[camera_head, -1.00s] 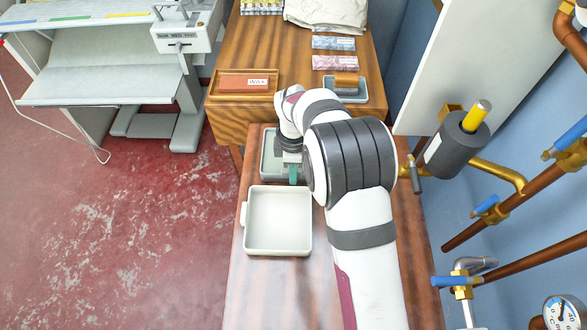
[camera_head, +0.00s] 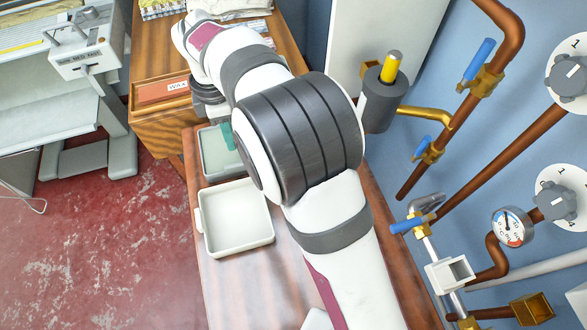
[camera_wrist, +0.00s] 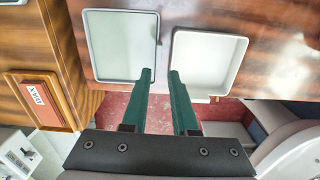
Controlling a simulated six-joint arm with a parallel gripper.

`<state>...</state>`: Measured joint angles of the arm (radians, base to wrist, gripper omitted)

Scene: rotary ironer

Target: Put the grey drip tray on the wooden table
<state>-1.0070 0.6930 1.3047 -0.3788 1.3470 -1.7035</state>
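The grey drip tray (camera_head: 215,160) is a shallow rectangular tray lying flat on a reddish-brown wooden surface (camera_head: 250,290). It shows at the upper left of the wrist view (camera_wrist: 120,45). My gripper (camera_wrist: 161,78) has two green fingers, apart with nothing between them. In the wrist view the left fingertip overlaps the tray's lower right edge, and the right one is near the white tray; I cannot tell whether either touches. In the head view one finger (camera_head: 228,137) shows over the grey tray, whose right part my arm hides. A lighter wooden table (camera_head: 160,125) stands beyond.
A white tray (camera_head: 236,243) lies nearer on the same reddish-brown surface. A box labelled WAX (camera_head: 165,90) is on the lighter table; it also shows in the wrist view (camera_wrist: 40,97). Pipes, valves and a gauge (camera_head: 513,227) line the right wall. The red floor is open at left.

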